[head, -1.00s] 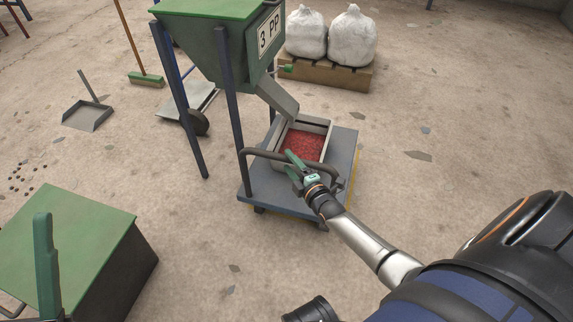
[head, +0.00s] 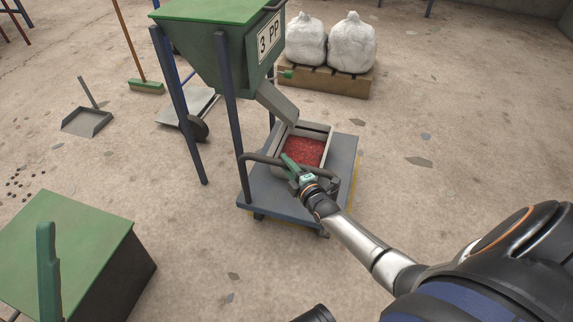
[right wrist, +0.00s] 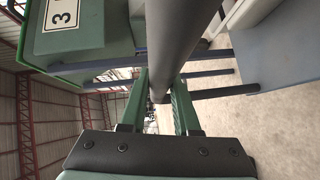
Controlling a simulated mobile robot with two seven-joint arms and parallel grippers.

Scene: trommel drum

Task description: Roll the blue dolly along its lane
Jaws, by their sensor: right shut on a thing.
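The blue dolly (head: 287,205) is a flat blue-grey platform on small wheels. It stands under the chute of the green hopper (head: 215,55), which is marked "3 PP". A grey tray (head: 277,158) of red granules (head: 303,151) sits on it below the chute. My right gripper (head: 291,166) is at the dolly's dark handle bar (head: 258,157), on the near side. In the right wrist view the bar (right wrist: 175,45) runs between the green fingers (right wrist: 158,105), which are shut on it.
A yellow strip (head: 356,183) shows along the dolly's right side. The hopper's blue legs (head: 228,110) stand close on its left. A green-topped box (head: 75,245) is at the lower left. White sacks (head: 352,43) sit on a pallet behind. Floor to the right is clear.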

